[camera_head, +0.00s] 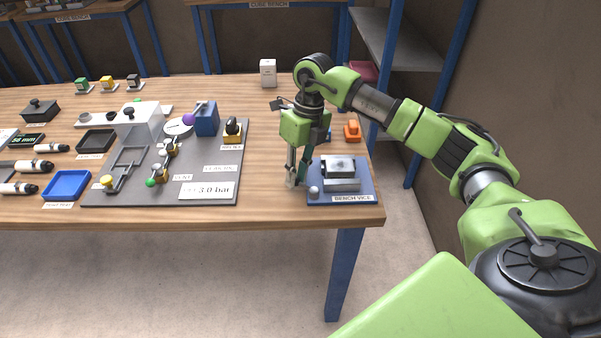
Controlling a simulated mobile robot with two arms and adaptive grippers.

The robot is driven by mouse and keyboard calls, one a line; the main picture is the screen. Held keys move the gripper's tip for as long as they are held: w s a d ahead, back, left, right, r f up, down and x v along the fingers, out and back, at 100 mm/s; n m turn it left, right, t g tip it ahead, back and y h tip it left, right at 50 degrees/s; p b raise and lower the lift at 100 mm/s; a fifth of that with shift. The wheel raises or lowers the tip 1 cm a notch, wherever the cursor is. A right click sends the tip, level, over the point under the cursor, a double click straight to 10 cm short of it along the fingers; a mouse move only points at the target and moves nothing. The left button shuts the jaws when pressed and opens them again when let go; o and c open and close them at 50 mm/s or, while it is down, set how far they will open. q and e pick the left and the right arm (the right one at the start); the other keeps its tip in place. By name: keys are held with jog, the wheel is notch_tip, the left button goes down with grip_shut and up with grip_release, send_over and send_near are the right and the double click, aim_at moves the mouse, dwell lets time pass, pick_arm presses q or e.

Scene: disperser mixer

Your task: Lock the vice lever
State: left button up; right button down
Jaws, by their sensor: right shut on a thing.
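The bench vice (342,186) sits on a blue base plate at the right front of the wooden bench, with a grey block in its jaws. A small pale ball (313,190) shows at the left front corner of its base. My right gripper (297,179) points down at the left edge of the vice. It is shut on the vice lever, which the fingers mostly hide, so its exact angle cannot be told. My left gripper is not in view.
A grey panel (218,188) with levers, valves and a "3.0 bar" label lies to the left, with bare wood between it and the vice. An orange object (352,130) stands behind the vice, and a white box (268,72) at the back edge. A blue tray (67,184) is far left.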

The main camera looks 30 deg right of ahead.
jog(key=a+n, duration=0.1)
jog(key=n, duration=0.1)
jog(key=s+a+n+b, duration=0.1)
jog(key=n, duration=0.1)
jog(key=shift+n+g, duration=0.3)
jog(key=shift+s+a+n+g+h+b, duration=0.15)
jog(key=shift+s+a+n+b, duration=0.1)
jog(key=shift+n, duration=0.55)
jog(key=shift+s+a+n+g+h+b, duration=0.15)
jog(key=shift+s+a+n+b, duration=0.1)
jog(key=shift+n, duration=0.55)
jog(key=shift+r, duration=0.1)
jog(key=c, duration=2.2)
grip_release()
jog(key=shift+s, duration=0.1)
jog(key=r, duration=0.4)
jog(key=w+d+r, duration=0.1)
jog(key=r, duration=0.6)
jog(key=shift+w+d+r, duration=0.25)
jog(key=shift+w+r, duration=0.1)
jog(key=shift+r, duration=0.05)
